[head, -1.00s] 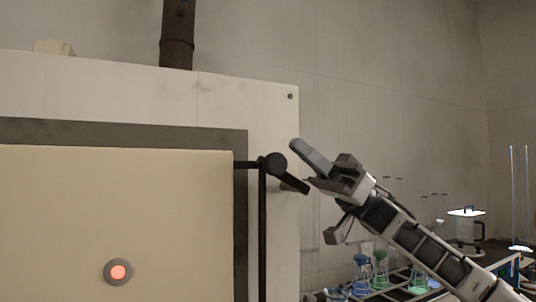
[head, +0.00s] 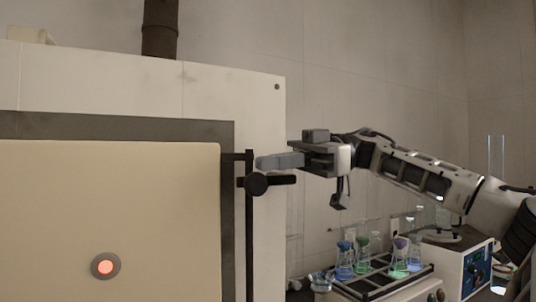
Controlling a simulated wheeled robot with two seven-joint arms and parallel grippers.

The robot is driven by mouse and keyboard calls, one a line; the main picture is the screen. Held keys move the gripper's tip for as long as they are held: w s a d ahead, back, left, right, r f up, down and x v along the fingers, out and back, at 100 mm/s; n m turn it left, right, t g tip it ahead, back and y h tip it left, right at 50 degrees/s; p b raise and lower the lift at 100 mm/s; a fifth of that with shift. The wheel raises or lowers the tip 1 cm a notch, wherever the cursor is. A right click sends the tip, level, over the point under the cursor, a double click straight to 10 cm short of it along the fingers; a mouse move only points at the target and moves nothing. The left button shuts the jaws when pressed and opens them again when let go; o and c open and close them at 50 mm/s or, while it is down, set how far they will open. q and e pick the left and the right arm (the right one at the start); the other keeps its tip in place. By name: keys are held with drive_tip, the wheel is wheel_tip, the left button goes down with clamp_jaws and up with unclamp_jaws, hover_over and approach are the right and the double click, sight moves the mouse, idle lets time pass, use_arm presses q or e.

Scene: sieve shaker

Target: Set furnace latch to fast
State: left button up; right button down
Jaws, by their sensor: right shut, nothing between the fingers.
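The furnace latch (head: 256,184) is black, with a round knob and a short bar reaching right, nearly level. It sits at the right edge of the cream furnace door (head: 130,210), by a black vertical rod. My right gripper (head: 262,162) comes in from the right with its fingers shut and empty. Its grey fingertips lie just above the knob and bar in the picture; I cannot tell if they touch. No marking for a fast setting is visible. My left gripper is not in view.
Below my right arm, a rack (head: 385,283) holds several flasks with coloured liquid. A white device with a blue panel (head: 474,270) stands at the lower right. The wall area above my arm is clear.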

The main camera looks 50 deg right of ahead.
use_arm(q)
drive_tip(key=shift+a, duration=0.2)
use_arm(e)
drive_tip(key=shift+f, duration=0.1)
idle(0.4)
use_arm(q)
drive_tip(key=p, duration=0.2)
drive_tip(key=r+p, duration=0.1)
drive_tip(key=p, duration=0.1)
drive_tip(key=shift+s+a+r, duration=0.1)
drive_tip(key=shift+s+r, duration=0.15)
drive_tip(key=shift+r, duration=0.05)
use_arm(e)
drive_tip(key=s+d+r, duration=0.4)
drive_tip(key=d+r, duration=0.1)
drive_tip(key=d, duration=0.4)
drive_tip(key=shift+s+d, duration=0.2)
drive_tip(key=shift+s, duration=0.2)
drive_tip(key=shift+f+h, duration=0.1)
drive_tip(key=shift+h, duration=0.2)
